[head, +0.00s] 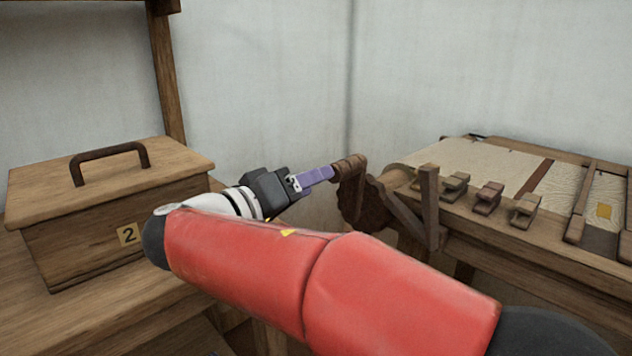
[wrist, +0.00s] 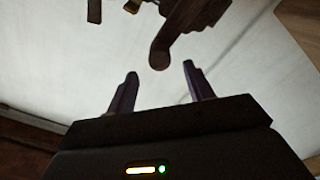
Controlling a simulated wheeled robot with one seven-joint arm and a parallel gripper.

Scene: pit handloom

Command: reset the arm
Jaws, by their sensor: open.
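My gripper (head: 318,177) is at the end of my red arm, which reaches across the middle of the head view. Its purple fingers point right, close to the round wooden handle (head: 349,168) at the left end of the loom. In the wrist view my gripper (wrist: 160,84) shows two dark fingers standing apart with nothing between them. A dark wooden piece with a rounded end (wrist: 160,57) lies just beyond the fingertips. I cannot tell from these views whether a finger touches the handle.
A lidded wooden box (head: 120,235) marked 2 stands on a wooden bench at the left. The loom (head: 545,262) at the right carries pale cloth and several small wooden blocks (head: 488,198) along its front. A wooden post (head: 168,75) rises behind the box. Pale walls close the back.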

